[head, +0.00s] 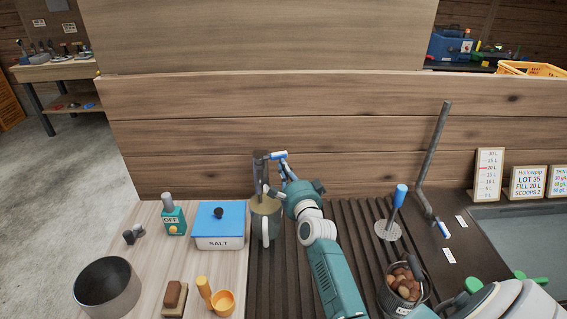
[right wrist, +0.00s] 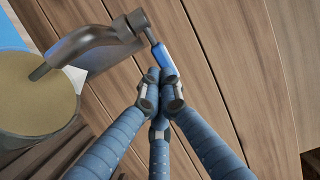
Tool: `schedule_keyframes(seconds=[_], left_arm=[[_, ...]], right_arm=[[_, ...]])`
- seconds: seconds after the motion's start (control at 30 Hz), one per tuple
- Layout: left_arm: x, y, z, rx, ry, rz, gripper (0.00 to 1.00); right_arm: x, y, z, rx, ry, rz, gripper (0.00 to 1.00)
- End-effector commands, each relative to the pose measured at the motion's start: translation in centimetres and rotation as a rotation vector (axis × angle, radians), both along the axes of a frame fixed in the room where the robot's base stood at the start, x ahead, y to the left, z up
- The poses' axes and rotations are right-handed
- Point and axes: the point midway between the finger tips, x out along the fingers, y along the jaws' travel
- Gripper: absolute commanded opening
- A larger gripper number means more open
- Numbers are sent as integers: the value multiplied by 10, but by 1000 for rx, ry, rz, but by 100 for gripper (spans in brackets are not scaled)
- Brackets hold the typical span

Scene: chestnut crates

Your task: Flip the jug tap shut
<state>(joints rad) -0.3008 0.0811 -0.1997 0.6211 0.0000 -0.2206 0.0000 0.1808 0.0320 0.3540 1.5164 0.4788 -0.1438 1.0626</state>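The grey-green jug (head: 265,222) stands on the dark slatted rack with its handle facing me. In the right wrist view the jug (right wrist: 25,138) looks full to near the rim with a tan surface. The dark jug tap (right wrist: 95,40) has its spout over the jug. Its blue lever (right wrist: 163,58) points down and right there; in the head view the lever (head: 279,155) sticks out to the right. My right gripper (head: 284,167) has its fingers together at the lever's free end; I cannot tell whether they touch it. No stream is visible. My left gripper is out of view.
A blue-lidded salt box (head: 220,242) and a green OFF-labelled device (head: 173,215) stand left of the jug. A tall bent pipe (head: 432,155) with another blue lever rises at right. A chestnut basket (head: 403,288) and a blue-handled skimmer (head: 388,230) sit right of my arm.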

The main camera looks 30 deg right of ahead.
Motion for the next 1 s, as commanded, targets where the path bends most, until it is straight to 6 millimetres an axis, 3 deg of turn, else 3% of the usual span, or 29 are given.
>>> schedule_keyframes(seconds=[0.17,0.57,1.0], left_arm=[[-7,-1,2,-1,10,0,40],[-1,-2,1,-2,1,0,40],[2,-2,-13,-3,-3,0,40]], right_arm=[[9,-3,0,1,1,0,0],[9,-3,-1,0,1,1,0],[8,-5,-2,-2,1,56,0]])
